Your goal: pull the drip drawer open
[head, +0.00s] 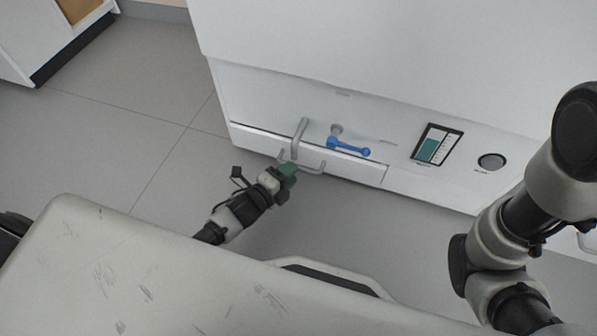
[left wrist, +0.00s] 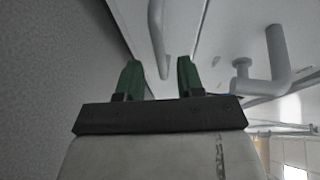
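The drip drawer (head: 352,173) is a long white panel low in the front of the white machine. It looks shut, with a thin dark seam along its top edge. Its grey bar handle (head: 312,170) stands out from the panel. My left gripper (head: 288,171) has green fingers and is at the left part of the handle. In the left wrist view my left gripper (left wrist: 159,78) is open, and the grey handle bar (left wrist: 156,38) lines up with the gap between the fingers. I cannot tell whether they touch it. My right gripper is out of view.
A grey spout (head: 300,138) hangs just above the handle, also seen in the left wrist view (left wrist: 279,55). A blue lever (head: 348,147) is to its right, then a level gauge (head: 436,145) and a round button (head: 491,161). Grey floor (head: 130,150) is clear at left.

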